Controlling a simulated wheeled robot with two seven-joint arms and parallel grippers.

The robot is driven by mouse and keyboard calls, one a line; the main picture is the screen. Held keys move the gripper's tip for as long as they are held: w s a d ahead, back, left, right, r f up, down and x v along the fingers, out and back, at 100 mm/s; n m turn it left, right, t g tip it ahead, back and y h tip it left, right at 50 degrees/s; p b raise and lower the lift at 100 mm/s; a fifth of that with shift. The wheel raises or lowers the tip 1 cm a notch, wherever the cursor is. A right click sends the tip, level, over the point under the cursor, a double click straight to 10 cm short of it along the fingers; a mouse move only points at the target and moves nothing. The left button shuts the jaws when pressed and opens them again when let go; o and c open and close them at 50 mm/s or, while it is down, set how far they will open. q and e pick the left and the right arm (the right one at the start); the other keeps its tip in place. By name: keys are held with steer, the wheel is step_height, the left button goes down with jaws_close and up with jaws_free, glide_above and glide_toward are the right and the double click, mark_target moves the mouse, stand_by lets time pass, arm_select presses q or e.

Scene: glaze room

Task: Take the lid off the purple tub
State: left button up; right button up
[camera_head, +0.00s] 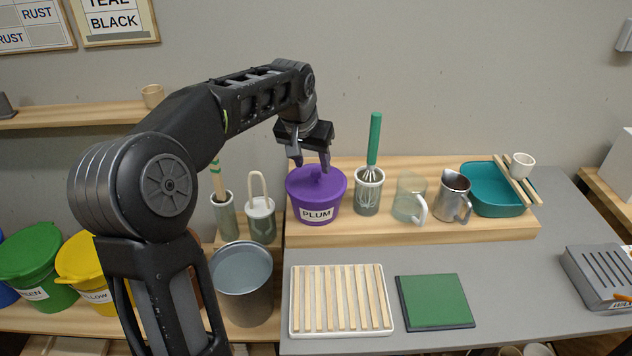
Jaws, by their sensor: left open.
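The purple tub (317,212) labelled PLUM stands on a raised wooden shelf in the middle of the head view. Its purple lid (304,184) with a small knob on top is on it. My left gripper (311,165) points down just above the lid, its two fingers apart on either side of the knob area. Whether the fingertips touch the lid or knob is hard to tell. Nothing is held between the fingers. My right gripper is not in view.
Left of the tub stand a handled canister (261,220) and a brush holder (225,217); right, a whisk jar (368,192), glass jug (409,200), steel pitcher (453,198) and teal basin (494,191). In front are a slatted rack (341,331) and a green tile (435,301).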

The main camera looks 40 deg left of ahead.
mark_target(316, 172)
arm_select(q)
steer(key=x, duration=0.3)
steer(key=shift+w+f, duration=0.25)
steer(key=shift+f, duration=0.1)
steer(key=shift+d, duration=0.1)
steer(key=shift+c, duration=0.2)
jaws_close()
stand_by(0.3)
